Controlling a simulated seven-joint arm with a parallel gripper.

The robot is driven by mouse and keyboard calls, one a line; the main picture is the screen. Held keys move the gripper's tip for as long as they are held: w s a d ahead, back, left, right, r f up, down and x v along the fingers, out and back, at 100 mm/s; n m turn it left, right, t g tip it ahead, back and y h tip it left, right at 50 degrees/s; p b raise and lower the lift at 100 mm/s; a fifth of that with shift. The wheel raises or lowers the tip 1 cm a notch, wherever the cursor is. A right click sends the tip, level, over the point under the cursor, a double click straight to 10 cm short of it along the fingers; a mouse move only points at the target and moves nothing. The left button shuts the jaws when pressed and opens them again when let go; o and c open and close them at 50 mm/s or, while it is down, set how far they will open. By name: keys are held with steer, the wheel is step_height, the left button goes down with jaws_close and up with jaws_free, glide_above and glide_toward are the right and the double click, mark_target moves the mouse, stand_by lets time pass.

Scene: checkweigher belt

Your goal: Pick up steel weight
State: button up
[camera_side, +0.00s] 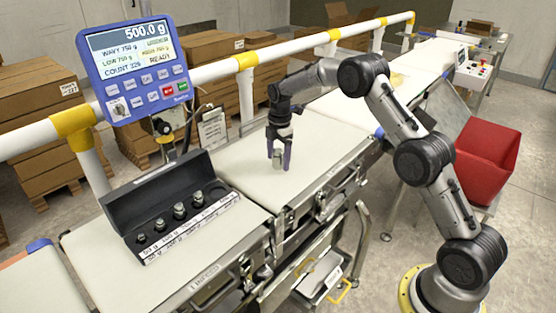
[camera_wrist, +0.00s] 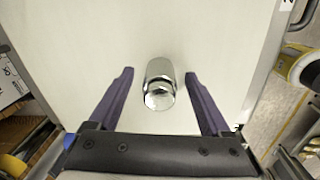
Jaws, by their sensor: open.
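A shiny steel weight (camera_side: 277,158) stands on the white weighing belt (camera_side: 252,178) in the side view. In the wrist view the steel weight (camera_wrist: 159,84) is a chrome cylinder with a knob top, roughly centred between the fingers. My gripper (camera_side: 280,165) points down over the belt with its purple fingers around the weight. In the wrist view my gripper (camera_wrist: 158,76) is open, with a clear gap between each finger and the weight.
A black weight case (camera_side: 170,207) with several smaller weights lies open on the left belt section. A blue display (camera_side: 136,70) reads 500.0 g. A yellow and white rail (camera_side: 230,65) runs behind the belt. A red bin (camera_side: 485,160) stands at the right.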

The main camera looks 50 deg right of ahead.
jaws_close()
stand_by(0.3)
steer(key=shift+r, duration=0.2)
